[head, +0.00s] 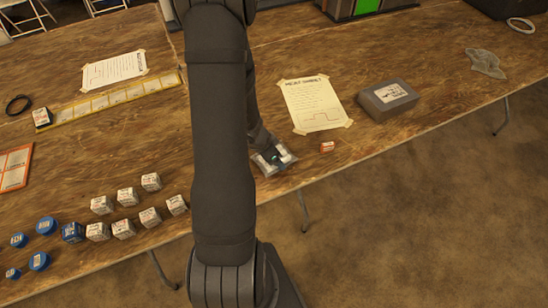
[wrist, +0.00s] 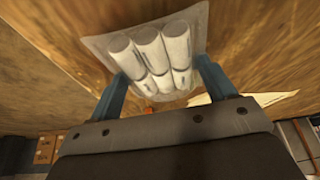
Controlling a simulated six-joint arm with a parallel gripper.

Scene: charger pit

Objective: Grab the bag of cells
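The bag of cells (head: 285,155) is a clear pouch with several white cylinders, near the front edge of the table in the head view. In the wrist view the bag (wrist: 150,50) lies ahead of my gripper (wrist: 161,68), its cells side by side between the two blue fingers. The fingers stand apart, one on each side of the bag. The right finger shows a small gap to the cells; the left one is very close, and I cannot tell if it touches. In the head view my arm hides part of the gripper and the bag's left side.
A small orange-and-white box (head: 327,147) stands right of the bag. A taped paper sheet (head: 313,103) and a grey box (head: 388,99) lie behind it. White cubes (head: 150,217) and blue round items (head: 39,261) stand at the left. The table's front edge is close.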

